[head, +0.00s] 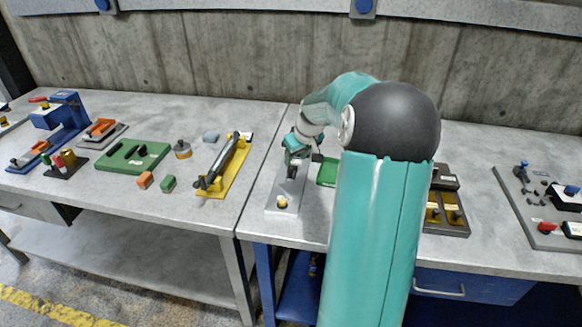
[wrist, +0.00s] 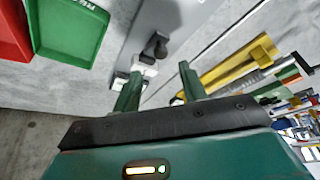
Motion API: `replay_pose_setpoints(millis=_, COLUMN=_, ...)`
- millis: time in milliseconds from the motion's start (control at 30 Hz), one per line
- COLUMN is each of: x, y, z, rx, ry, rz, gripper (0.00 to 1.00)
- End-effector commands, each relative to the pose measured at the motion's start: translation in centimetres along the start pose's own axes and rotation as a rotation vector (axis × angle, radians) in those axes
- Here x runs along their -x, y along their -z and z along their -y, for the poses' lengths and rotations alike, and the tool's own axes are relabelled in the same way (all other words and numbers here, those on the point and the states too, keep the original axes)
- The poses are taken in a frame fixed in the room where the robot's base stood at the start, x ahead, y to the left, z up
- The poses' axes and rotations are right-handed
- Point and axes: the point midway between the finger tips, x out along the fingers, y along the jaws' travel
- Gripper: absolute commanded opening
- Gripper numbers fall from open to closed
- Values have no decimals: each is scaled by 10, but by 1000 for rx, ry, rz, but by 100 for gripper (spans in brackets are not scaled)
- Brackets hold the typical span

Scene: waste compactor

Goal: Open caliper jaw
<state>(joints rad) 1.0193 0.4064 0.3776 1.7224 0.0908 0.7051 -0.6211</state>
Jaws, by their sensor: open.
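A light grey plate (head: 284,200) lies near the left edge of the right-hand bench, with small dark parts and a pale yellow knob (head: 282,201) on it. I take it to be the caliper fixture, but its jaw is too small to make out surely. My gripper (head: 297,152) is over the far part of this plate. In the wrist view my gripper (wrist: 160,84) is open, with two green fingers apart. A dark knob (wrist: 157,46) and a small white block (wrist: 143,66) on the plate show just beyond the fingertips. Contact cannot be told.
A green tray (head: 327,172) is beside the plate, partly hidden by my arm; a red tray (wrist: 12,30) adjoins it in the wrist view. A yellow fixture (head: 237,182) holding a cylinder stands left, across the bench seam. A dark box (head: 450,212) with yellow compartments is right of my arm.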

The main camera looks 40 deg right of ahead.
Motion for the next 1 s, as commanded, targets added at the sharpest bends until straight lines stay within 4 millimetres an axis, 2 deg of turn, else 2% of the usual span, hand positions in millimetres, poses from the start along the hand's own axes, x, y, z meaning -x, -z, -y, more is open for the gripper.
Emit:
replay_pose_setpoints(millis=100, x=-26, y=0, z=2, rx=2, ry=5, rz=3, gripper=42)
replay_pose_setpoints(millis=300, x=-54, y=1, z=3, rx=4, ry=3, rz=0, gripper=42)
replay_pose_setpoints(millis=467, x=-62, y=1, z=2, rx=4, ry=2, rz=0, gripper=42)
replay_pose_setpoints(millis=700, x=-63, y=1, z=2, rx=4, ry=2, rz=0, gripper=42)
replay_pose_setpoints(millis=900, x=-63, y=1, z=2, rx=4, ry=2, rz=0, gripper=3)
replay_pose_setpoints(millis=1000, x=-63, y=1, z=2, rx=4, ry=2, rz=0, gripper=0)
